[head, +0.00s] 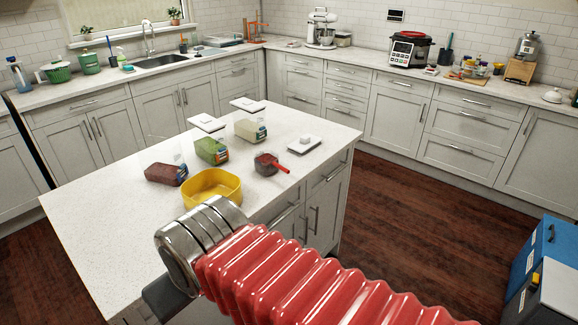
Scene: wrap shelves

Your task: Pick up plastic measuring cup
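A small measuring cup (268,160) with a red handle (281,169) stands on the white island counter (105,215). Its handle points to the lower right, and its bowl looks dark red. A yellow bowl (212,188) is in front of it to the left. My red ribbed arm with a metal joint reaches up from the bottom right, over the near edge of the island. The gripper fingers do not show in the head view, so I cannot see whether they hold anything.
Clear containers with dark red (166,174), green (211,150) and cream (250,130) contents stand near the cup. A white lidlike piece (305,145) lies to its right. The island's left part is bare. A blue bin (540,245) stands on the floor at right.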

